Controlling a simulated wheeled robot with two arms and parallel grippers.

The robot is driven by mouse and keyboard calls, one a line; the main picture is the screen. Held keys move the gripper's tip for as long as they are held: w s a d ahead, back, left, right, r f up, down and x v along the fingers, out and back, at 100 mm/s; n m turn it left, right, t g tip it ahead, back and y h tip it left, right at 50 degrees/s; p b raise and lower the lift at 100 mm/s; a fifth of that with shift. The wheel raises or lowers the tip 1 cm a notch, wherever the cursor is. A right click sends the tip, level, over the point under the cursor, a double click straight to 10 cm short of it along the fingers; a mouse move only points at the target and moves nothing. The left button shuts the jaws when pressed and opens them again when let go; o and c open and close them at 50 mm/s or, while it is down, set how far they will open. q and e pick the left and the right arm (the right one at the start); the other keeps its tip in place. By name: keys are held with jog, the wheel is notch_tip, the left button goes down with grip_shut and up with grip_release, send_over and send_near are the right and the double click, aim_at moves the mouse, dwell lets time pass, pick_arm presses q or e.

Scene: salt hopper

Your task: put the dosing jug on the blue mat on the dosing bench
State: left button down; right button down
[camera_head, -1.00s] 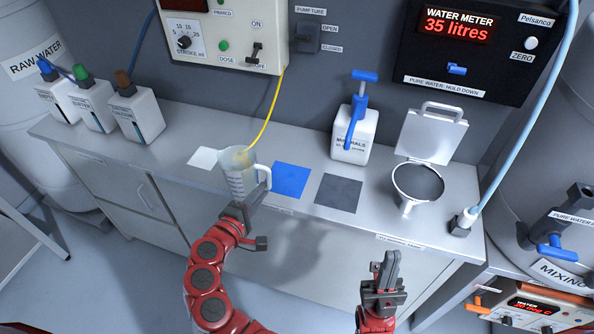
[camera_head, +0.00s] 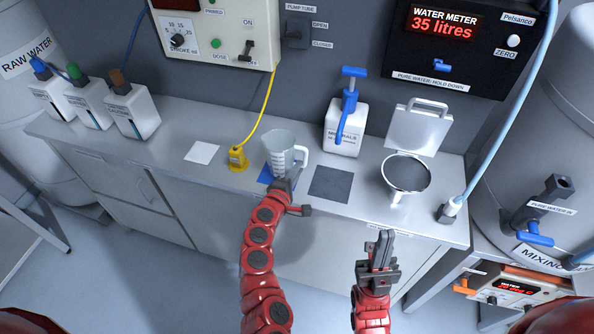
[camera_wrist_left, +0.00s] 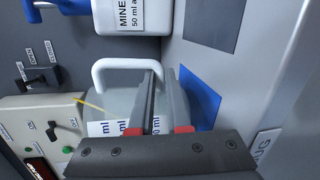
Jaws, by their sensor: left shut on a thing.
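The dosing jug (camera_head: 281,146), clear with a white handle on its right, is upright over the blue mat (camera_head: 264,175), at the front of the dosing bench (camera_head: 231,188). It hides most of the mat. My left gripper (camera_head: 288,182) is shut on the jug from the front. In the left wrist view the jug (camera_wrist_left: 112,103) is at the fingers (camera_wrist_left: 158,105), and the blue mat (camera_wrist_left: 203,98) shows beside it. I cannot tell whether the jug's base touches the mat. My right gripper (camera_head: 381,250) is away in front of the bench, empty; its finger gap is unclear.
A yellow tube end (camera_head: 238,158) stands left of the jug, beside a white mat (camera_head: 201,152). A bare dark grey mat (camera_head: 330,183) lies to the right. The minerals bottle (camera_head: 345,128) stands behind, and an open-lidded hopper (camera_head: 407,173) is further right.

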pick_arm(q)
jog(key=shift+f, duration=0.45)
jog(key=shift+f, duration=0.15)
jog(key=c, duration=0.9)
grip_release()
